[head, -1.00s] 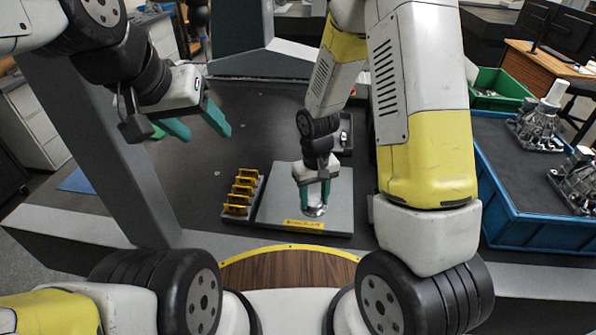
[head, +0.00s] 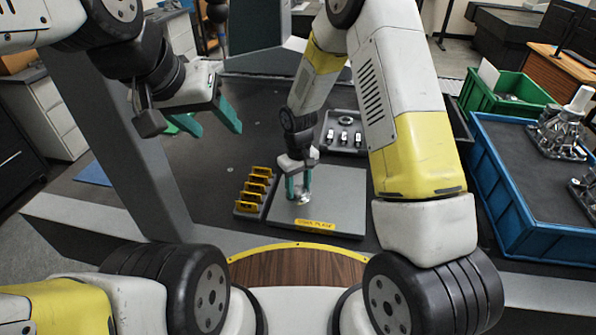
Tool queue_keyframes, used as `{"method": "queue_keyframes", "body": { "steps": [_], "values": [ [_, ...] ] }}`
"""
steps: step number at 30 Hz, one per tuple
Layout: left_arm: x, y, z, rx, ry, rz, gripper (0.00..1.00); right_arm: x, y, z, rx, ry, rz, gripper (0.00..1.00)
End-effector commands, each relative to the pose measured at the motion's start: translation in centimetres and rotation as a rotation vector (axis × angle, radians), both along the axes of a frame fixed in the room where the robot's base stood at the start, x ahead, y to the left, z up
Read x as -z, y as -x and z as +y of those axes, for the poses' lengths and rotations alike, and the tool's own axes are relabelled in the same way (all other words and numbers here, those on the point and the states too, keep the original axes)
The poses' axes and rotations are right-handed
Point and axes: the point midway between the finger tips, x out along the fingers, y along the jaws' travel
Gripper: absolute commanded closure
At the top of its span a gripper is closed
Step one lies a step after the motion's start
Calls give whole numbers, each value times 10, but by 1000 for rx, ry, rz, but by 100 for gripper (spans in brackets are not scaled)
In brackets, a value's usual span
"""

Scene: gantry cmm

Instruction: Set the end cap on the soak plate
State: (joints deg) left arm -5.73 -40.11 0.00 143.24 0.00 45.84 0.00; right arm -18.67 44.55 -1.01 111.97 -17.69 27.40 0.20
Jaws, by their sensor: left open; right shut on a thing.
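The soak plate (head: 345,200) is a flat grey slab with a yellow label on its front edge, lying on the dark table. My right gripper (head: 299,192) points down over the left part of the plate. It is shut on a small shiny metal piece, the end cap (head: 304,200), which shows low between the green fingers. I cannot tell whether the cap touches the plate. My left gripper (head: 209,122) is open and empty, raised to the left, well away from the plate.
A rack with yellow holders (head: 256,190) stands just left of the plate. A grey tray (head: 344,131) with several small metal parts lies behind it. A blue bin (head: 512,205) with metal castings and a green bin (head: 509,94) are at the right. The plate's right side is clear.

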Motion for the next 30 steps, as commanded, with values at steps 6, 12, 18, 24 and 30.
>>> {"method": "queue_keyframes", "body": {
  "steps": [6, 12, 18, 24, 30],
  "values": [
    [0, 0, 0, 0, 0, 0, 43, 1, -16, 2, 0, -1, 1, 100],
    [0, 0, 0, 0, 0, 0, 43, 29, -18, 2, -1, 1, 4, 100],
    [0, 0, 0, 0, 0, 0, 43, 37, -18, 2, 0, 0, 0, 100],
    [0, 0, 0, 0, 0, 0, 43, 39, -18, 2, 0, 1, 1, 100],
    [0, 0, 0, 0, 0, 0, 43, 39, -18, 2, 0, 1, 1, 34]
  ]
}}
